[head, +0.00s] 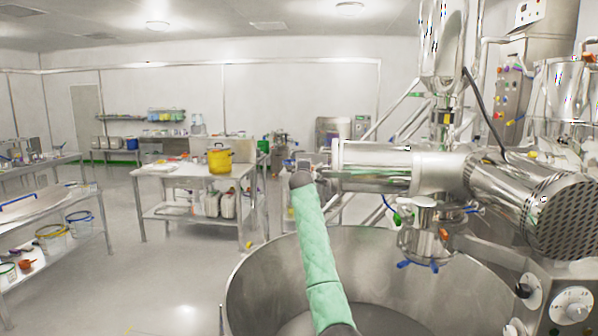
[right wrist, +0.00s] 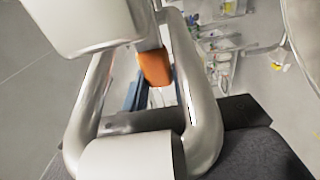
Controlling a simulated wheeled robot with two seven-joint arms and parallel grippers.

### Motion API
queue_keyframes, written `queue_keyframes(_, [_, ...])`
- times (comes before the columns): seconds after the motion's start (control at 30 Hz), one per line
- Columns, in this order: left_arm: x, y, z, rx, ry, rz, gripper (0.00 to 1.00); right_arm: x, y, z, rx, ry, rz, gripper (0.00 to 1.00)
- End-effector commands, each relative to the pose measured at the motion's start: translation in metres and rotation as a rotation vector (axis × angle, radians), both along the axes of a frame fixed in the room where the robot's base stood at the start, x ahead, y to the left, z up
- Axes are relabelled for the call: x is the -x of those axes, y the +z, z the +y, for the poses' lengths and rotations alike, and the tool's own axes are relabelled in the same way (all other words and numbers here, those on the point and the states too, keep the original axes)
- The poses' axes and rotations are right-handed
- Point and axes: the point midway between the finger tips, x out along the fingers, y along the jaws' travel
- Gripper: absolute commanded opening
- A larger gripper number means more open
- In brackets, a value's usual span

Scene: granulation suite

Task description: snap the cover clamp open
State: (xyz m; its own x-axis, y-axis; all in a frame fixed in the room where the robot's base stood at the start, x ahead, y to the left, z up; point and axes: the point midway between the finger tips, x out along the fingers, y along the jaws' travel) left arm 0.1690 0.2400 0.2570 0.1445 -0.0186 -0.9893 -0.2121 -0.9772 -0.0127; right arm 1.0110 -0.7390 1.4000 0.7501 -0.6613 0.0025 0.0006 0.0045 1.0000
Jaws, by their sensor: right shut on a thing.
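My right gripper (head: 312,167), at the end of the green-sleeved arm, is at the left end of a horizontal steel cylinder (head: 375,160) in the head view. In the right wrist view its two curved silver fingers (right wrist: 148,42) come together near a bright steel body (right wrist: 80,22) that covers part of the tips. An orange piece (right wrist: 155,67), apparently part of the clamp, shows between the fingers. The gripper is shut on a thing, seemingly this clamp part. Whether the clamp is open or closed cannot be seen. My left gripper is not in view.
A large open steel bowl (head: 245,290) stands below the cylinder. A motor with a perforated end (head: 565,217) is at the right. A white worktable (head: 190,172) with a yellow pot (head: 219,160) stands behind, left.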

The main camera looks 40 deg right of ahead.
Motion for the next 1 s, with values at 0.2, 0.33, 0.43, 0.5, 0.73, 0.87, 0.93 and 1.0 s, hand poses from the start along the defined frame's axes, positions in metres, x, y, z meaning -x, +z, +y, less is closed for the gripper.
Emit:
queue_keyframes(0.2, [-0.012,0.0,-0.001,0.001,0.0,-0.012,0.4,0.003,-0.012,-0.006,-0.006,-0.009,0.015,0.0])
queue_keyframes(0.33, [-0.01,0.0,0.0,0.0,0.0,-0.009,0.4,0.003,-0.012,-0.006,-0.007,-0.01,0.015,0.0])
queue_keyframes(0.43, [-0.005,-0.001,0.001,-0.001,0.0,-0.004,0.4,0.003,-0.012,-0.007,-0.007,-0.011,0.016,0.0])
queue_keyframes(0.5, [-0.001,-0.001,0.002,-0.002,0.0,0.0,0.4,0.003,-0.012,-0.007,-0.007,-0.011,0.016,0.0])
queue_keyframes(0.73, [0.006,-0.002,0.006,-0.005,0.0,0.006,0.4,0.003,-0.013,-0.007,-0.008,-0.012,0.017,0.0])
queue_keyframes(0.87, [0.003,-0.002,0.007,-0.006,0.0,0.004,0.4,0.003,-0.013,-0.008,-0.008,-0.012,0.017,0.0])
queue_keyframes(0.93, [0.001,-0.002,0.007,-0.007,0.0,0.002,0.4,0.003,-0.013,-0.008,-0.007,-0.012,0.016,0.0])
queue_keyframes(1.0, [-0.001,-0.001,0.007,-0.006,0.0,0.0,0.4,0.003,-0.013,-0.008,-0.007,-0.012,0.017,0.0])
